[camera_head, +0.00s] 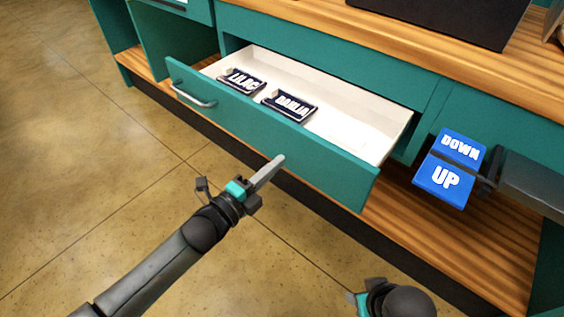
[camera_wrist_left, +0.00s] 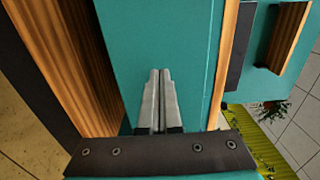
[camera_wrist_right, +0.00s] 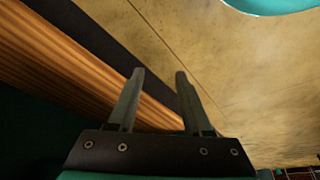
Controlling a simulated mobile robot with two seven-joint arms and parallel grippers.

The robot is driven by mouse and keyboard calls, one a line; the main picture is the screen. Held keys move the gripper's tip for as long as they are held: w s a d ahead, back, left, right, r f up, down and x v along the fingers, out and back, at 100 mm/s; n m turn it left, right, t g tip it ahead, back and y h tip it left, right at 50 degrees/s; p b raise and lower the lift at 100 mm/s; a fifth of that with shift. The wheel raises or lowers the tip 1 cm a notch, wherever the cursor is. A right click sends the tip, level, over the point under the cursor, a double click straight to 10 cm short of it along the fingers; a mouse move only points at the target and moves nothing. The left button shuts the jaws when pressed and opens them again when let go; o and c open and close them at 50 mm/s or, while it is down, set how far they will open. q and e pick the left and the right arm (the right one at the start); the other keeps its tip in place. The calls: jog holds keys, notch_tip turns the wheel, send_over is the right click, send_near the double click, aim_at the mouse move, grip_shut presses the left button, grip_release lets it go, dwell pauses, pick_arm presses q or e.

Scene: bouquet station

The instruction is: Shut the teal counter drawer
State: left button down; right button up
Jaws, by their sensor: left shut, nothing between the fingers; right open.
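The teal counter drawer (camera_head: 265,139) is pulled out of the counter, with its white inside in view and a grey bar handle (camera_head: 192,95) on the left part of its front. My left gripper (camera_head: 279,161) is shut and empty, in front of the drawer front, right of the handle. In the left wrist view its fingers (camera_wrist_left: 158,75) point at a teal panel; I cannot tell whether they touch it. My right gripper's fingers (camera_wrist_right: 157,75) are open and empty, over the floor and wooden shelf edge.
A blue DOWN/UP sign (camera_head: 447,170) sits right of the drawer, above a wooden lower shelf (camera_head: 440,240). The wooden countertop (camera_head: 400,50) holds a dark box (camera_head: 440,15). The floor (camera_head: 100,170) left of the counter is clear.

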pick_arm(q)
jog(key=shift+b+x, duration=0.4)
jog(key=shift+x, duration=0.95)
pick_arm(e)
jog(key=shift+w+r, duration=0.15)
jog(key=shift+r, duration=1.1)
